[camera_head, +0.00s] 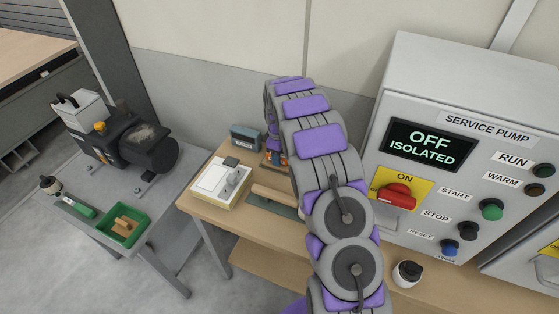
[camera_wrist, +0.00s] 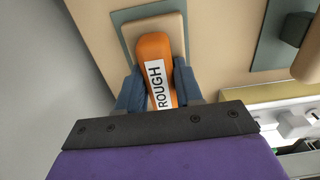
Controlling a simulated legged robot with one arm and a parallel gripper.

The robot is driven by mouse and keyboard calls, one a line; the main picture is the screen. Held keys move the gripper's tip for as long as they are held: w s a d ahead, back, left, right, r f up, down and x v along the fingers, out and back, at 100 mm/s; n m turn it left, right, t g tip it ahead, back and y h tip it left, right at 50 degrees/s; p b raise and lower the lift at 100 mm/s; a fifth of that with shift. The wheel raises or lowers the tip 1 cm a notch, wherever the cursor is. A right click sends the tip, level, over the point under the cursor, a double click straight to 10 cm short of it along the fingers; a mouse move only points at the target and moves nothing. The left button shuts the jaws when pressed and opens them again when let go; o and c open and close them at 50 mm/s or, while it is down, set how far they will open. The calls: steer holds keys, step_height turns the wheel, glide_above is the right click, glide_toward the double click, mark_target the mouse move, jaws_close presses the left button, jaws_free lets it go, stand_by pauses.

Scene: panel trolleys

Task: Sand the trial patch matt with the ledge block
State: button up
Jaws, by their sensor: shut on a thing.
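My gripper (camera_wrist: 160,88) is shut on the orange handle (camera_wrist: 154,52) of a block labelled ROUGH, one blue-grey finger on each side. The handle lies over a tan base (camera_wrist: 172,25) with a grey-green pad or mat (camera_wrist: 120,17) around it. I cannot tell whether the block rests on the wooden bench (camera_wrist: 222,55) or is just above it. In the head view, the orange handle (camera_head: 268,156) is mostly hidden by my arm. No patch is clearly marked as the trial patch; a white board with grey fittings (camera_head: 211,181) lies on the bench.
A tan bar on a grey-green plate (camera_head: 274,202) lies near the board. A grey-blue box (camera_head: 245,137) stands behind. The service pump panel (camera_head: 455,190), reading OFF ISOLATED, stands right, with a white cup (camera_head: 406,273) in front. A side table (camera_head: 95,190) holds a motor and green tray.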

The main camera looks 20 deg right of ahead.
steer(key=shift+s+f, duration=0.15)
steer(key=shift+f, duration=0.15)
jaws_close()
steer(key=shift+r, duration=0.15)
steer(key=shift+w+d+r+p, duration=0.1)
steer(key=shift+w+r+p, duration=0.15)
steer(key=shift+r, duration=0.15)
steer(key=shift+w+r+p, duration=0.1)
steer(key=shift+r+p, duration=0.15)
steer(key=shift+r, duration=0.1)
steer(key=shift+r+p, duration=0.45)
steer(key=shift+r, duration=0.8)
